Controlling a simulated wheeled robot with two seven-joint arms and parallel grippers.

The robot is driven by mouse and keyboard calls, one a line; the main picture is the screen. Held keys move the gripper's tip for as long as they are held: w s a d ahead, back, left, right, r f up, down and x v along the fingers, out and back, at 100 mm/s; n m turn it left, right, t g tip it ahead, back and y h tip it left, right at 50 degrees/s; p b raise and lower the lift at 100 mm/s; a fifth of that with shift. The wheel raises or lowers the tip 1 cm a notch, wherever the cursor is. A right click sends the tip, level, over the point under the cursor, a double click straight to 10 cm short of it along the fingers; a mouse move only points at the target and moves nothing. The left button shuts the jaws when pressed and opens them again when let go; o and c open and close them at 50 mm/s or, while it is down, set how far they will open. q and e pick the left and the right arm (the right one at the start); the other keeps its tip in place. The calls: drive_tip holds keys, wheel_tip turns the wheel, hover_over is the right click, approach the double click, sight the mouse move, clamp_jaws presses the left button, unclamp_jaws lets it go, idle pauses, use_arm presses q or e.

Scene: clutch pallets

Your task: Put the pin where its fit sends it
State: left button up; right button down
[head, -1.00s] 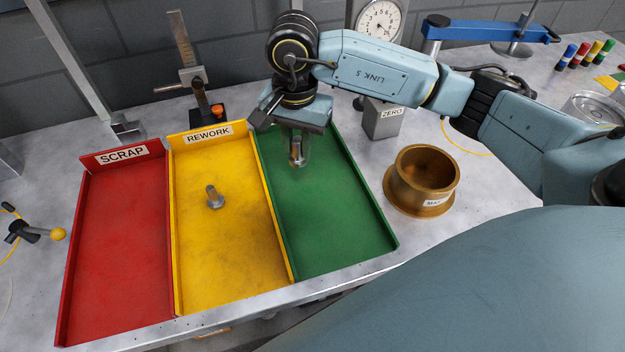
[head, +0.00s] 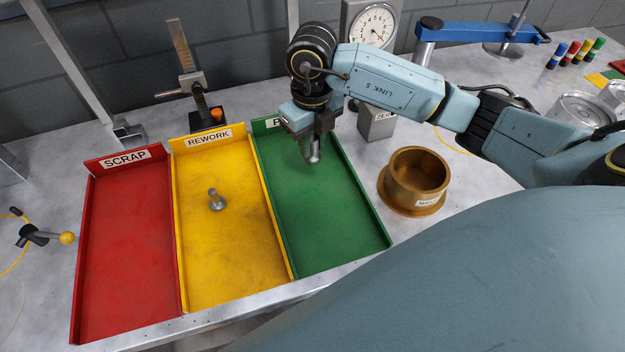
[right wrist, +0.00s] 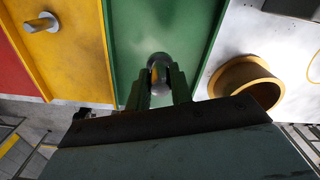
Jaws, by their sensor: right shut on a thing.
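A grey metal pin (head: 315,157) is in my right gripper (head: 313,147), which is shut on it over the back part of the green tray (head: 335,225). In the right wrist view the pin's rounded end (right wrist: 159,66) shows between the two fingers (right wrist: 161,82), above the green floor. I cannot tell how high it hangs. A second headed pin (head: 215,200) is in the yellow tray (head: 235,265), labelled REWORK. The red tray (head: 125,250), labelled SCRAP, is empty. The green tray's label is mostly hidden by the gripper. My left gripper is not in view.
A bronze flanged ring (head: 415,180) stands right of the green tray. Behind are a dial gauge (head: 375,25), a grey block labelled ZERO (head: 378,122) and a height gauge (head: 190,75). A yellow-knobbed lever (head: 50,237) is at the left. The green tray's front is clear.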

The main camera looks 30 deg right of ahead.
wheel_tip(320, 180, down, 10)
idle(0.6)
drive_tip(key=shift+f, duration=0.1)
drive_tip(key=c, duration=1.3)
unclamp_jaws()
drive_tip(key=shift+o, duration=0.2)
wheel_tip(320, 180, up, 12)
drive_tip(key=shift+r, duration=0.15)
